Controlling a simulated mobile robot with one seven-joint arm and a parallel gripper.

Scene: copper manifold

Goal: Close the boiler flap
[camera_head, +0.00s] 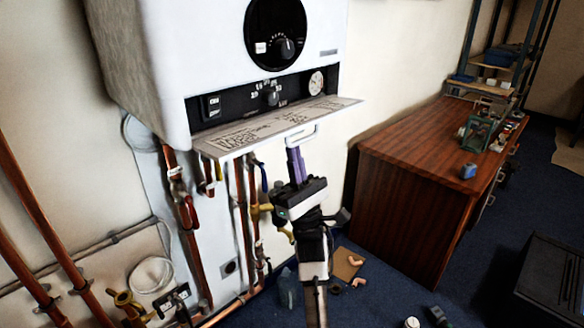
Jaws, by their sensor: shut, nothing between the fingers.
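The boiler (215,60) is a white box on the wall, with a large black dial on its front. Its flap (275,123) is folded down and sticks out about level below the control panel (260,95), with printed text on its upper face. A pale wire-like handle (302,137) hangs at the flap's front edge. My gripper (296,150) has purple fingers, which are shut and point up just below the flap's front edge, at the handle. I cannot tell whether the fingertips touch the handle or the flap.
Copper pipes with red and yellow valves (264,207) run below the boiler, left of my arm. A wooden desk (425,180) stands at the right with small items on top. Pipe fittings (355,262) lie on the blue floor. A black box (550,285) is at lower right.

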